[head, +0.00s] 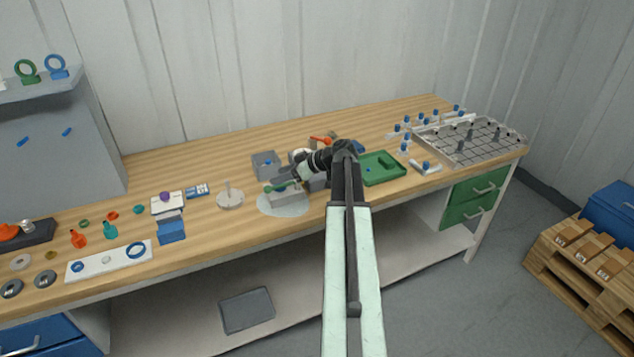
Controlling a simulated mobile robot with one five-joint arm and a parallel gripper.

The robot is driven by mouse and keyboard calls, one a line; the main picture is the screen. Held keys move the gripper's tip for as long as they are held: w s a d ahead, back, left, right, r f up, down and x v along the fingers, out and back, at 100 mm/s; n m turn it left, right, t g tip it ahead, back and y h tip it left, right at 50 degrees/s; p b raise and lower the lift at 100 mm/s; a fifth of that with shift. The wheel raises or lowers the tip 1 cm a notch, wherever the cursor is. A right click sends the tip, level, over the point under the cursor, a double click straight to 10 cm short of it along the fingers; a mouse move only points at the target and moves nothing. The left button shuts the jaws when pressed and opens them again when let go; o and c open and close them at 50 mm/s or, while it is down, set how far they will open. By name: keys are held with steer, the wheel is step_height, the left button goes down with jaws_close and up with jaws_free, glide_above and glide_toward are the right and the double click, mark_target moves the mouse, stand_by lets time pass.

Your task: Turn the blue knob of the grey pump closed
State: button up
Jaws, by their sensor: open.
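A low grey block-shaped body (288,199), which looks like the grey pump, sits on a pale round mat (270,210) in the middle of the bench. A small green part shows at its top left (268,188). I cannot make out a blue knob on it, and my gripper and wrist cover part of its top. My gripper (279,184) is open, reaching in from the right just above the grey body. Whether the fingers touch anything is too small to tell.
A grey box (258,170) stands behind the gripper, and a pale round stand (230,200) is to the left. A green tray (384,176) lies to the right. Orange and dark items crowd behind my wrist. The bench's front edge (215,239) is close by.

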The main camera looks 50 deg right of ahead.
mark_target(318, 175)
steer(key=s+d+m+t+h+b, duration=0.1)
steer(key=s+d, duration=0.4)
steer(key=d, duration=0.3)
steer(key=s+d+m+t+h+b, duration=0.1)
steer(key=s+d+t+h, duration=0.1)
steer(key=s+d, duration=0.45)
steer(key=b+x, duration=0.1)
steer(key=x, duration=0.2)
steer(key=d+b+x, duration=0.1)
steer(key=x, duration=0.2)
steer(key=b+x, duration=0.1)
steer(key=x, duration=0.2)
steer(key=shift+w+d, duration=0.15)
steer(key=shift+w, duration=0.1)
jaws_close()
